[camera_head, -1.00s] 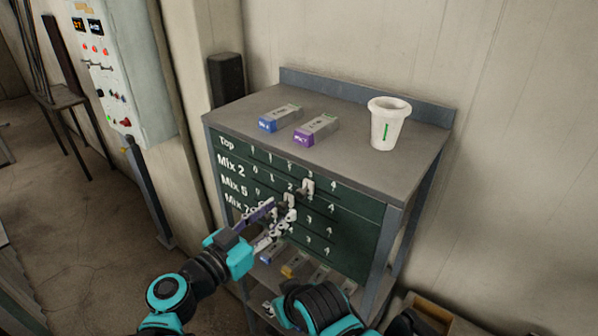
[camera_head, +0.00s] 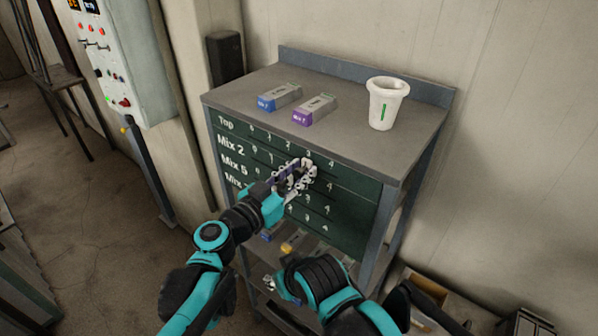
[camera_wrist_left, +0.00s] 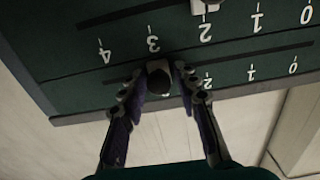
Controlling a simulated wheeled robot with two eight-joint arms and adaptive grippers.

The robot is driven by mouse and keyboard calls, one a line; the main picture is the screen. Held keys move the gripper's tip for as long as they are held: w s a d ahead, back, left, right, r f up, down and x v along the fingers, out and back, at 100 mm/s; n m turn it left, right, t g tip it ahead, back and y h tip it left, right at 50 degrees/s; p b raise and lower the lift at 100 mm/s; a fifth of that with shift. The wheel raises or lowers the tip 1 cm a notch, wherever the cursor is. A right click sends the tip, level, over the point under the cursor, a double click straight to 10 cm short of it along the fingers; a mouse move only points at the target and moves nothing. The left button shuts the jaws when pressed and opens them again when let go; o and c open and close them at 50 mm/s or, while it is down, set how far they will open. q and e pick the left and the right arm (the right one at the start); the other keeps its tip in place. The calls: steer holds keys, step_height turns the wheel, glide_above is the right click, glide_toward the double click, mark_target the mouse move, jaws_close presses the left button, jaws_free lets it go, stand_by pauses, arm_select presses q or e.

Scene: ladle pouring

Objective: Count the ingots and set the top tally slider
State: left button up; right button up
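A dark green tally board (camera_head: 345,222) on the bench front has rows marked Top, Mix 2, Mix 5 and a partly covered one. My left gripper (camera_head: 306,168) is at the Top row. In the left wrist view, upside down, my open left fingers (camera_wrist_left: 160,72) stand either side of the top slider knob (camera_wrist_left: 158,82), close to it with small gaps. The knob is near 3. The Mix 2 slider (camera_wrist_left: 205,5) is near 2. A blue-ended ingot (camera_head: 279,97) and a purple-ended ingot (camera_head: 315,110) lie on the bench top. My right gripper is largely hidden.
A white cup (camera_head: 386,104) stands at the right of the bench top (camera_head: 350,145). Several more ingots (camera_head: 292,243) lie on a shelf below the board, partly behind my arms. A control box (camera_head: 122,65) is on the left. An open box (camera_head: 432,294) is at lower right.

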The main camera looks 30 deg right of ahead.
mark_target(289, 155)
arm_select(q)
jaws_close()
steer(key=w, duration=0.2)
steer(key=w+a+b, duration=0.1)
steer(key=w+a, duration=0.1)
steer(key=w, duration=0.1)
steer(key=shift+w+a+b, duration=0.2)
steer(key=shift+w+b, duration=0.1)
steer(key=shift+w, duration=0.05)
steer(key=shift+s, duration=0.1)
steer(key=o, duration=0.5)
jaws_free()
steer(key=v, duration=1.2)
steer(key=shift+s, duration=0.1)
